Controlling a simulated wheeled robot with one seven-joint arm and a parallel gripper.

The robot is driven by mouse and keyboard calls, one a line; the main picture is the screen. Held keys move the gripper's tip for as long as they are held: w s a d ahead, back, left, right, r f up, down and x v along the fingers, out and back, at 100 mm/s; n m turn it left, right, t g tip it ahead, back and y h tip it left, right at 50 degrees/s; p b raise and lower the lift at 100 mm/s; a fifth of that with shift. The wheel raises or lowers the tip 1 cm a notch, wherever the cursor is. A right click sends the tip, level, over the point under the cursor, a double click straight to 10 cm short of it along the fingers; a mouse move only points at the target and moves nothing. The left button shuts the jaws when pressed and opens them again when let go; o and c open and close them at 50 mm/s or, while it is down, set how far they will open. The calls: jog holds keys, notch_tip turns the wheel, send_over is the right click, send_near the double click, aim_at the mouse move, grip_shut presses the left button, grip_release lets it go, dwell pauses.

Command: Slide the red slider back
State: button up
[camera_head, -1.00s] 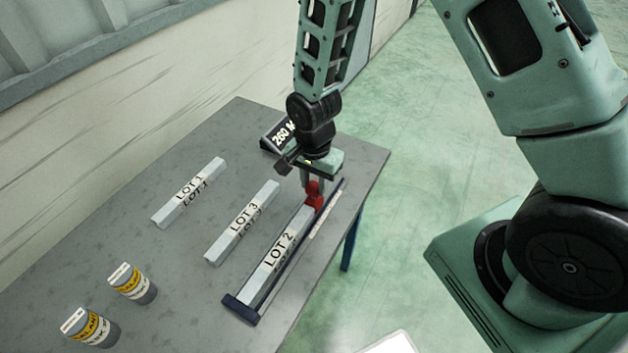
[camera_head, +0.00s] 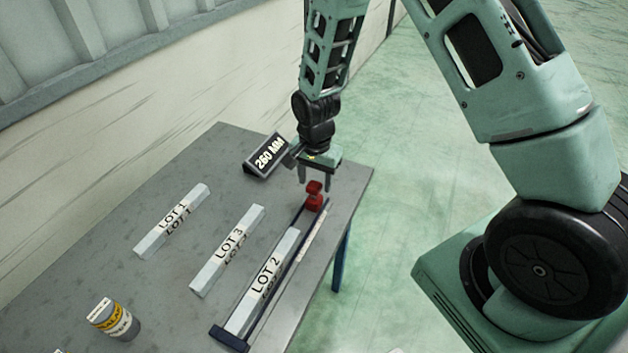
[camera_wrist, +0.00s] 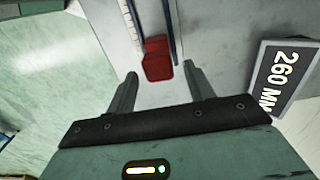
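The red slider (camera_head: 314,196) sits on the dark rail (camera_head: 263,318) at its far end, apart from the LOT 2 bar (camera_head: 262,283), which lies along the rail. A bare gap shows between the bar and the slider. My gripper (camera_head: 314,186) is above and just behind the slider in the head view. In the wrist view my gripper (camera_wrist: 160,80) is open, with nothing between its fingers, and the red slider (camera_wrist: 158,60) shows just beyond the fingertips. Its fingers do not appear to touch the slider.
A sign reading 260 MM (camera_head: 266,156) stands left of my gripper. The LOT 3 bar (camera_head: 228,250) and LOT 1 bar (camera_head: 171,221) lie left of the rail on the grey table (camera_head: 215,160).

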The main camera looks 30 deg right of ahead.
jog(key=shift+a, duration=0.1)
notch_tip(320, 180, up, 17)
jog(key=b, duration=0.2)
jog(key=shift+r+b, duration=0.2)
jog(key=shift+b, duration=0.2)
dwell(0.4)
